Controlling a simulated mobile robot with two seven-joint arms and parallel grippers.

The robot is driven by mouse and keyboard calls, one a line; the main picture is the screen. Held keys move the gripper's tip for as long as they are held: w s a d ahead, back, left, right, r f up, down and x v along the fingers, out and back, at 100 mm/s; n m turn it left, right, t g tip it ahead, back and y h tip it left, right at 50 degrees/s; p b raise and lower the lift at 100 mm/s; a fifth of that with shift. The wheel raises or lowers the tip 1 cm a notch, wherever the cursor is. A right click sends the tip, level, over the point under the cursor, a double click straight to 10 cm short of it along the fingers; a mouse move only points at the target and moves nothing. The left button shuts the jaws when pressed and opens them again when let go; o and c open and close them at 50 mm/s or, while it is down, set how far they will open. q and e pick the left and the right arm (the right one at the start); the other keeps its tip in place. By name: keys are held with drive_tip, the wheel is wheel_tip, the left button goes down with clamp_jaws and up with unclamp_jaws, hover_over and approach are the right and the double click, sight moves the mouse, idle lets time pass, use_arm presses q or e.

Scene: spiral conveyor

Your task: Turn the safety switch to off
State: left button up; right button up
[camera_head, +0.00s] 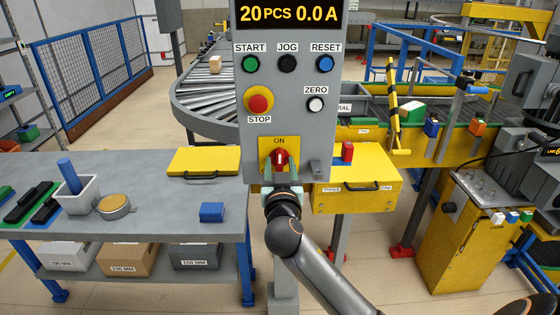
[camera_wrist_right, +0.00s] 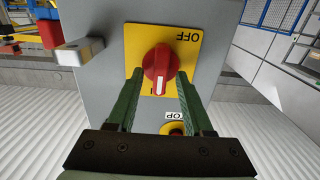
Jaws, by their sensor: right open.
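The safety switch is a red rotary knob (camera_head: 280,158) on a yellow plate (camera_head: 266,144) low on the grey control panel. The plate reads ON above the knob in the head view. In the wrist view the knob (camera_wrist_right: 158,62) has a white mark pointing down, and OFF shows upside down at upper right. My right gripper (camera_head: 283,174) is open just in front of the switch. In the wrist view its two green fingers (camera_wrist_right: 160,74) stand on either side of the knob, with nothing gripped; contact is not clear. My left gripper is out of view.
The panel (camera_head: 310,129) carries a red STOP button (camera_head: 259,103) above the switch and several other buttons. A grey metal block (camera_wrist_right: 79,52) juts out beside the switch plate. A yellow box (camera_head: 356,192) stands right of the panel; a grey workbench (camera_head: 150,215) is at left.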

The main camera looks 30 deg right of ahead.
drive_tip(key=shift+c, duration=0.2)
clamp_jaws()
idle(0.3)
